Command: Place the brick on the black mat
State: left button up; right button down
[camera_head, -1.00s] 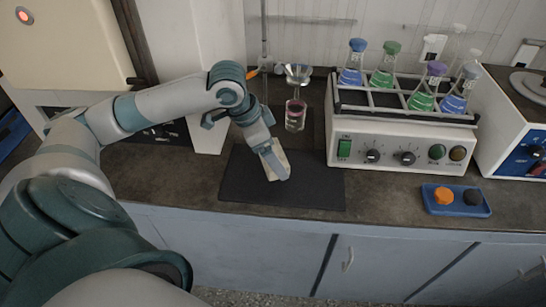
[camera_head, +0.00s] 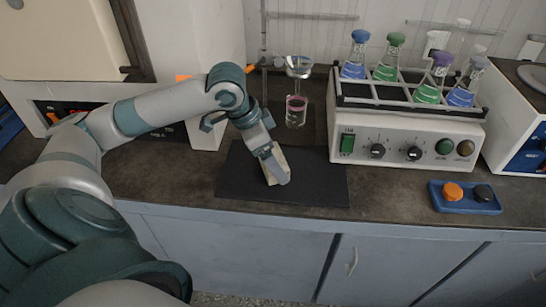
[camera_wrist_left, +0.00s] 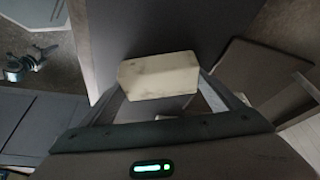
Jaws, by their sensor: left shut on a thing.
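The brick (camera_head: 282,160) is a pale beige block, held between the fingers of my left gripper (camera_head: 275,172) over the black mat (camera_head: 315,185). In the left wrist view the brick (camera_wrist_left: 158,77) spans the space between the two fingertips, with the dark mat (camera_wrist_left: 135,30) beyond it. I cannot tell whether the brick touches the mat, because the gripper hides its lower part in the head view. My right gripper does not show in either view.
A white shaker with a rack (camera_head: 405,150) of stoppered flasks stands right of the mat. A funnel over a glass vessel (camera_head: 296,110) hangs on a stand behind it. A blue tray (camera_head: 466,206) lies far right. The counter between mat and tray is clear.

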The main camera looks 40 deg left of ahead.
pick_arm(q)
jog(key=o, duration=1.2)
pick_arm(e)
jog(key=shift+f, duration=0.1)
pick_arm(q)
jog(key=shift+s+a+r, duration=0.15)
jog(key=shift+s+r, duration=0.05)
jog(key=shift+r, duration=0.45)
jog(key=p+v, duration=0.1)
jog(key=v, duration=0.9)
jog(key=shift+s+a+r, duration=0.1)
jog(key=shift+s+r, duration=0.05)
jog(key=shift+r, duration=0.15)
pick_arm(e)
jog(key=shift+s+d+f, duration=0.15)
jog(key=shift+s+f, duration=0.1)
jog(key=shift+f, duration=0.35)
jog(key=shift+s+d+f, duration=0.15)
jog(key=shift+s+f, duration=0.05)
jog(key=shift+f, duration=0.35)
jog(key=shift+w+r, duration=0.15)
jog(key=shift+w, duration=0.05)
